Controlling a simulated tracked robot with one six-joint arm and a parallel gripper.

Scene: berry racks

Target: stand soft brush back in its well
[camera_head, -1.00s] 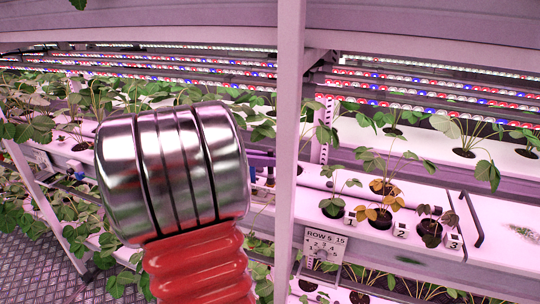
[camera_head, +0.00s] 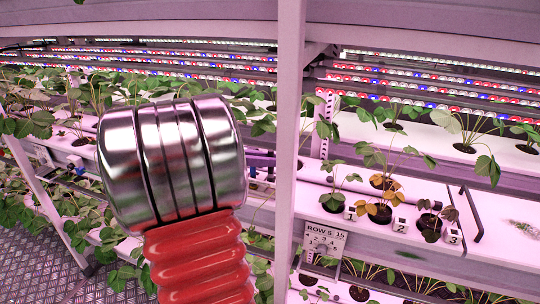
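I cannot make out the soft brush or its well in the head view. My gripper is not in view; only a silver and red ribbed part of my own arm shows, large at centre left, hiding part of the rack behind it. A small blurred greenish patch (camera_head: 522,228) lies on the white channel at the far right; I cannot tell what it is.
A pale upright post (camera_head: 291,150) stands in front of the racks. Plants in dark pots sit by number tags 1 (camera_head: 350,213), 2 (camera_head: 400,224) and 3 (camera_head: 454,237). A row sign (camera_head: 323,242) hangs below. A dark handle (camera_head: 471,213) is at right.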

